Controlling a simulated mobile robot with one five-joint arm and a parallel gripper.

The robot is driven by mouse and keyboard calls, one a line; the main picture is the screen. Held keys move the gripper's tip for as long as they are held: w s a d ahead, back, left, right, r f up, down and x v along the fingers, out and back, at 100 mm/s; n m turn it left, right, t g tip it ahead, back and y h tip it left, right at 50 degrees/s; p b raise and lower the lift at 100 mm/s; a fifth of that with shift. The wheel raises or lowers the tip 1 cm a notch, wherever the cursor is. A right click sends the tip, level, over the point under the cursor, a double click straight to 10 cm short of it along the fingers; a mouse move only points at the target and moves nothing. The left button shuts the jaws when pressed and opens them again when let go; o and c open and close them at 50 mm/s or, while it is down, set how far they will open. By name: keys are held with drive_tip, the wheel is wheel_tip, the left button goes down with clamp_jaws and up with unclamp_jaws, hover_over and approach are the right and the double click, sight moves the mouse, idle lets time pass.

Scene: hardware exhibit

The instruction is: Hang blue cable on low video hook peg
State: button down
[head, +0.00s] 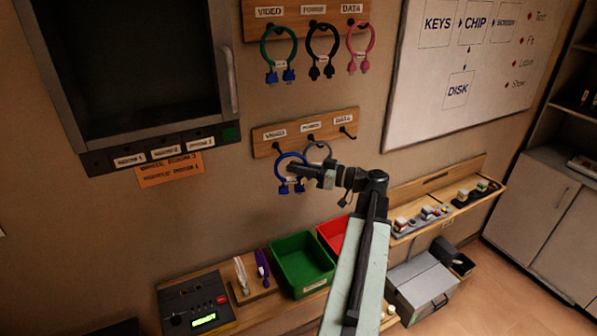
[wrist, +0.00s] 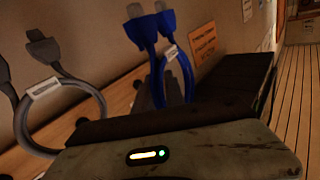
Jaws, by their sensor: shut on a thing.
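The blue cable (head: 281,162) is a loop with two plugs hanging down at the low board. My gripper (head: 294,169) is shut on the right side of its loop. The top of the loop is just below and right of the low video peg (head: 276,147); I cannot tell whether it is around the peg. In the wrist view the blue cable (wrist: 165,45) rises from between the dark fingers of my gripper (wrist: 178,100), its white tag showing. The peg is not clear there.
A grey cable (head: 321,147) hangs at the low power peg, close beside my gripper; it also shows in the wrist view (wrist: 95,105). The low data peg (head: 346,132) is bare. Green, black and pink cables hang above. Green (head: 300,262) and red bins stand below.

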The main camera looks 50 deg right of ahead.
drive_tip(key=w+d+f+b, duration=0.2)
drive_tip(key=w, duration=0.4)
drive_tip(key=shift+w+d+f, duration=0.15)
drive_tip(key=shift+d+f, duration=0.05)
drive_tip(key=shift+d, duration=0.1)
idle(0.3)
idle(0.6)
drive_tip(key=c, duration=1.3)
unclamp_jaws()
drive_tip(key=v, duration=0.7)
drive_tip(key=shift+s+d, duration=0.15)
drive_tip(key=shift+s, duration=0.2)
drive_tip(key=shift+s, duration=0.1)
